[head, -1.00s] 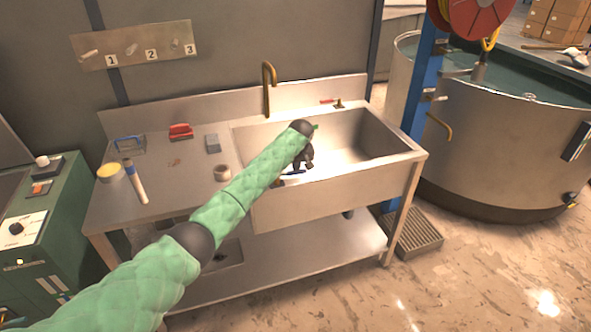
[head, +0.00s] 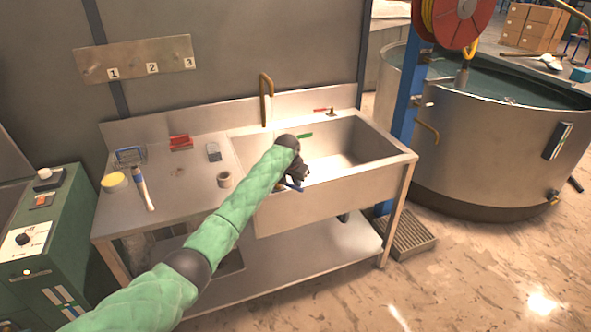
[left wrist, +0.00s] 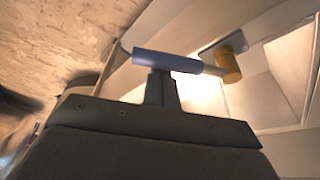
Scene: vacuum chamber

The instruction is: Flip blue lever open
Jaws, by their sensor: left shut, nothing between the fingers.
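The blue lever (head: 290,187) is at the front rim of the sink, partly hidden by my left gripper in the head view. In the left wrist view its blue handle (left wrist: 165,61) lies across the picture, with a brass-coloured fitting (left wrist: 228,66) at its right end. My left gripper (head: 298,176) is shut and empty, right at the lever. In the wrist view its fingers (left wrist: 160,88) meet the handle's lower edge; I cannot tell whether they touch it. My right gripper is not in view.
A green lever (head: 305,135) and a red lever (head: 321,110) are at the back of the sink (head: 375,175). A brush (head: 145,190), a yellow-lidded jar (head: 114,182) and a small cup (head: 224,180) are on the counter left of it. A large tank (head: 480,150) stands at right.

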